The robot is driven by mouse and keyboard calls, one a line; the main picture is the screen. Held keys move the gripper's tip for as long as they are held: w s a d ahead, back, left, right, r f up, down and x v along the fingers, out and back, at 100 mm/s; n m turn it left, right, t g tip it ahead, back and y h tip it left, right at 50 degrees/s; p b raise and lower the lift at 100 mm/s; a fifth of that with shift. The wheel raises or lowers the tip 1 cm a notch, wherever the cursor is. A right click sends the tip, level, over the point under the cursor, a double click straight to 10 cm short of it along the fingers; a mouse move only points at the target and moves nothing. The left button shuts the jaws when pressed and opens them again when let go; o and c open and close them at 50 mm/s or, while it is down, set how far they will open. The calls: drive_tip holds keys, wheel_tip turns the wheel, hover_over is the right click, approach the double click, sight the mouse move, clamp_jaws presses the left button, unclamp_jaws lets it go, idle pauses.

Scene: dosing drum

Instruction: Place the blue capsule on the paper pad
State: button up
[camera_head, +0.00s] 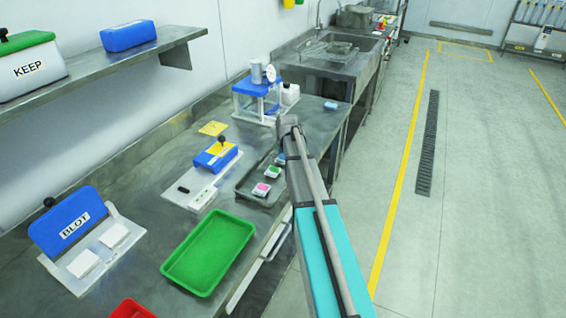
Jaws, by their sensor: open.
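A small light-blue piece (331,105), which looks like the blue capsule, lies on the steel bench near its right edge, just right of a blue-topped clear box. Two white pads, a nearer one (83,264) and a farther one (114,236), lie on the white base of the blue BLOT stand (66,226) at the left. They look like the paper pad, but I cannot tell which is meant. My arm reaches up over the bench's right edge. My gripper's jaws do not show; the arm's visible end is left of and nearer than the light-blue piece.
A green tray (207,252) and a red tray (132,309) are at the front. A grey tray (246,184) with small coloured-topped pieces lies beside my arm. A shelf (100,75) overhangs the left.

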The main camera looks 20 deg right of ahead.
sight(282, 156)
idle(0.4)
drive_tip(key=c, duration=0.9)
drive_tip(key=shift+o, duration=0.2)
drive_tip(key=shift+r, duration=0.15)
wheel_tip(282, 156, up, 3)
drive_tip(key=p, duration=0.3)
drive_tip(key=s+r+p, duration=0.9)
drive_tip(key=s+p, duration=0.1)
drive_tip(key=s, duration=0.4)
drive_tip(key=shift+d+r, duration=0.35)
drive_tip(key=shift+r, duration=0.05)
